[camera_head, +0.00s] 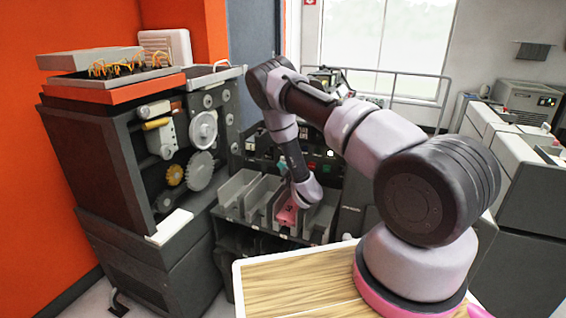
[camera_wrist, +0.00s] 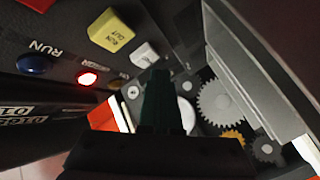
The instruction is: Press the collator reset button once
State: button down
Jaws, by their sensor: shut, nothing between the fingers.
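The collator's dark control panel (camera_wrist: 60,110) fills the left of the wrist view. It carries a blue button (camera_wrist: 35,64), a yellow button (camera_wrist: 111,30) and a white button (camera_wrist: 144,54). A red light (camera_wrist: 87,78) glows beside the blue button. I cannot read which button is the reset. My gripper (camera_wrist: 158,74) is shut and empty; its dark fingertips appear just below the white button, and I cannot tell if they touch anything. In the head view my forearm reaches down before the collator (camera_head: 330,165), and the gripper cannot be made out.
Grey card pockets (camera_head: 240,195) with a pink card stack (camera_head: 287,213) lie below the panel. A machine with exposed gears (camera_head: 200,170) stands at left, its gears also in the wrist view (camera_wrist: 218,102). A wooden tabletop (camera_head: 300,280) is in front; grey cabinets (camera_head: 500,145) stand at right.

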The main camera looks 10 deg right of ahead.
jog(key=shift+w+d, duration=0.1)
jog(key=shift+w+d, duration=0.15)
jog(key=shift+w, duration=0.05)
jog(key=shift+w+d, duration=0.35)
jog(key=shift+w, duration=0.1)
dwell(0.8)
jog(key=shift+s+a, duration=0.6)
jog(key=shift+s, duration=0.2)
jog(key=s+a, duration=0.1)
jog(key=s, duration=0.1)
jog(key=s+a, duration=0.2)
dwell(0.6)
dwell(0.5)
